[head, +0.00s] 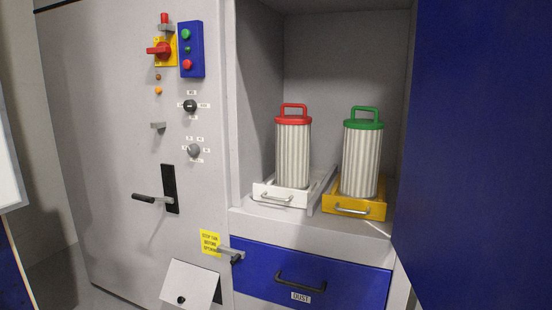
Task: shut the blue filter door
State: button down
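The blue filter door (478,130) stands open at the right of the head view, swung out toward me. Its hinge side is near the right edge of the filter compartment (345,65), which is open. Inside it, a pleated filter with a red cap and handle (293,150) stands on a white tray (262,196). A second filter with a green cap and handle (362,160) stands on a yellow tray (378,209). The door's free edge and any handle on it are not visible. My gripper is not in view.
Below is a blue dust drawer (255,262) with a dark handle. The grey panel (110,120) on the left carries a red rotary switch (160,50), a blue button box (191,67), knobs and a black lever (150,198). A small white flap (190,282) juts out at the bottom.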

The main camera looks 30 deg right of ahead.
aim_at(472, 229)
jog(key=k+l+z, duration=0.2)
jog(key=l, duration=0.3)
jog(key=l+z, duration=0.25)
jog(key=l, duration=0.25)
jog(key=k+l+z, duration=0.2)
jog(key=l, duration=0.35)
jog(key=k+l+z, duration=0.1)
jog(key=l, duration=0.2)
jog(key=k+l+z, duration=0.25)
jog(key=l, duration=0.4)
jog(key=j, duration=0.75)
jog(key=k, duration=0.05)
